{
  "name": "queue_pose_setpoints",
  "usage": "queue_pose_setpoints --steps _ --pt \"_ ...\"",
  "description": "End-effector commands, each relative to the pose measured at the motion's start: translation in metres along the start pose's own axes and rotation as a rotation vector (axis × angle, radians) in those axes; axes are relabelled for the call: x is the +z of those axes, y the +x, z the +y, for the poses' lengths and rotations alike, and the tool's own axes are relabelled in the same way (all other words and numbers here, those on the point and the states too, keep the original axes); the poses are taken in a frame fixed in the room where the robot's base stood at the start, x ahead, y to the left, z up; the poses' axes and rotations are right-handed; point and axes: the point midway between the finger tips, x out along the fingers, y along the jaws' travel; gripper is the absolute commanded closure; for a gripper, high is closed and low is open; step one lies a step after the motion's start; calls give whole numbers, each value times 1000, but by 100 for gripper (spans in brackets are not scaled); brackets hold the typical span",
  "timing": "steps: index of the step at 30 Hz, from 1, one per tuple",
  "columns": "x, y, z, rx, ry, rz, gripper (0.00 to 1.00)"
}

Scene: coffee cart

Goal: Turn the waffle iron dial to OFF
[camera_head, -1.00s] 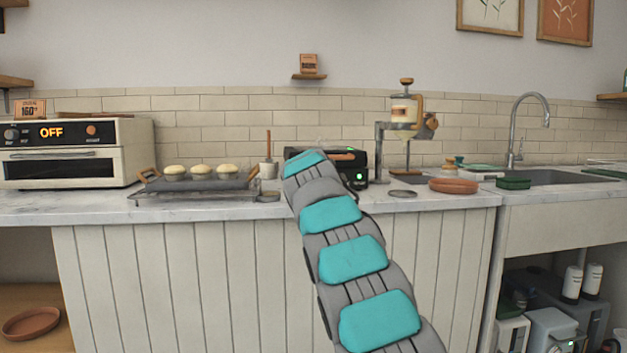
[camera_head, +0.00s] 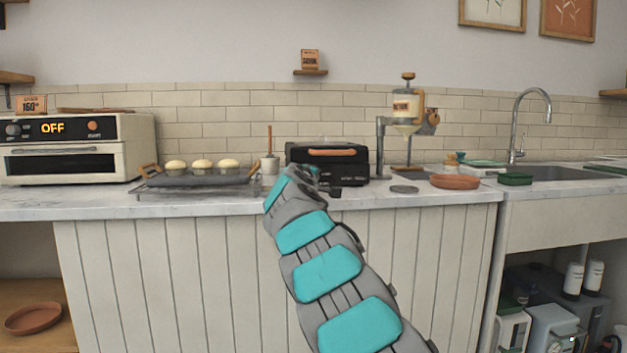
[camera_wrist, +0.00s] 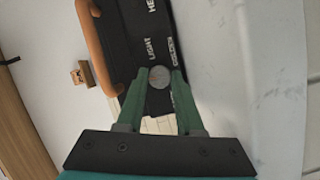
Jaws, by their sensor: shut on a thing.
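The black waffle iron (camera_head: 300,154) stands shut on the counter behind my gripper in the head view, with a wooden handle across its front. In the wrist view its dark front panel (camera_wrist: 152,30) carries white lettering, including LIGHT and GOLDEN. The round grey dial (camera_wrist: 159,77) sits on that panel. My gripper (camera_wrist: 159,84) has its green fingers on both sides of the dial and is shut on it. In the head view my gripper is low in front of the iron, and the dial is hidden. I cannot read which setting the dial points to.
A tray (camera_head: 190,181) with dough buns is on the left, beside an oven (camera_head: 70,160) reading OFF. A dispenser (camera_head: 407,108) on a stand and a terracotta dish (camera_head: 455,182) are on the right. A bare counter strip runs along the front.

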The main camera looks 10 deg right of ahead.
Motion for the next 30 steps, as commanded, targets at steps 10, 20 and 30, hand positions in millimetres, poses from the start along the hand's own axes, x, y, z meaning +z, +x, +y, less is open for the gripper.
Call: queue_pose_setpoints --steps 10,20,30 --pt "-1 0 -1 7 -20 3 100" --pt "-1 0 0 6 -19 2 47" --pt "0 0 0 6 -17 1 34"
